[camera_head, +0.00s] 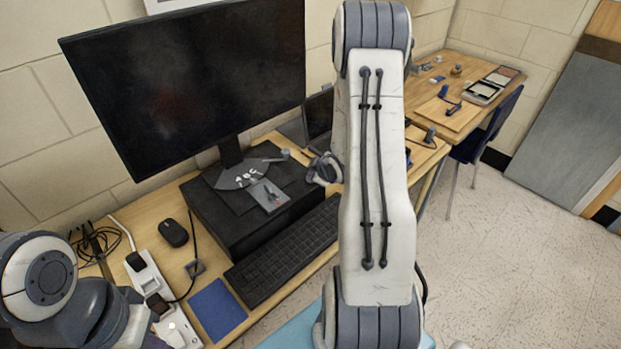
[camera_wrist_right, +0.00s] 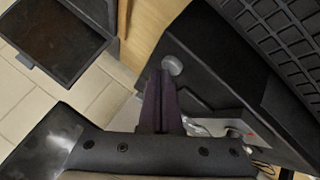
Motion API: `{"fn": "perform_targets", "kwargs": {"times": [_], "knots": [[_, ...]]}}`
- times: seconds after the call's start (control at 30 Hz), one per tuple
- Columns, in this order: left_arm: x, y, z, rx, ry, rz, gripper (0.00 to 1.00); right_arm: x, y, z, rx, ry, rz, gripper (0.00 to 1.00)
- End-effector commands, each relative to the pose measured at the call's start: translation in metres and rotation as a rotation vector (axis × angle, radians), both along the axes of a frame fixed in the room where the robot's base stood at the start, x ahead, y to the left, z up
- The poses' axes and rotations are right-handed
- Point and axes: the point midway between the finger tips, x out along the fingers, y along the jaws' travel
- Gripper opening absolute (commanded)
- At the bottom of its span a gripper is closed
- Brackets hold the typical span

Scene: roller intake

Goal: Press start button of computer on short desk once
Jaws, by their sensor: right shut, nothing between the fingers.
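The computer is a flat black case (camera_head: 215,222) on the desk (camera_head: 180,262), under the monitor (camera_head: 195,75). In the right wrist view, a round grey button (camera_wrist_right: 172,65) sits on the dark case surface (camera_wrist_right: 195,50). My right gripper (camera_wrist_right: 161,76) is shut and empty, its fingertips right beside the button; I cannot tell whether they touch it. In the head view my right gripper (camera_head: 318,165) is at the right end of the case, partly hidden by my own arm. My left arm shows at the lower left; its gripper is outside the picture.
A black keyboard (camera_head: 285,252) lies before the case. A mouse (camera_head: 173,232), a power strip (camera_head: 160,300) and a blue pad (camera_head: 217,310) lie to the left. The monitor foot (camera_head: 232,178) and a small grey device (camera_head: 266,195) are on the case. Another desk (camera_head: 445,115) stands behind.

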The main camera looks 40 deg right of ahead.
Motion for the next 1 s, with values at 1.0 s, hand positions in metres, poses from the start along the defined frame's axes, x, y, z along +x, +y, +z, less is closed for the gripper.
{"fn": "perform_targets", "kwargs": {"times": [1.0], "knots": [[-0.0001, 0.0000, 0.0008, 0.000, 0.000, 0.000, 0.00, -0.0003, 0.0002, 0.0022, 0.000, 0.001, 0.000, 0.00]]}}
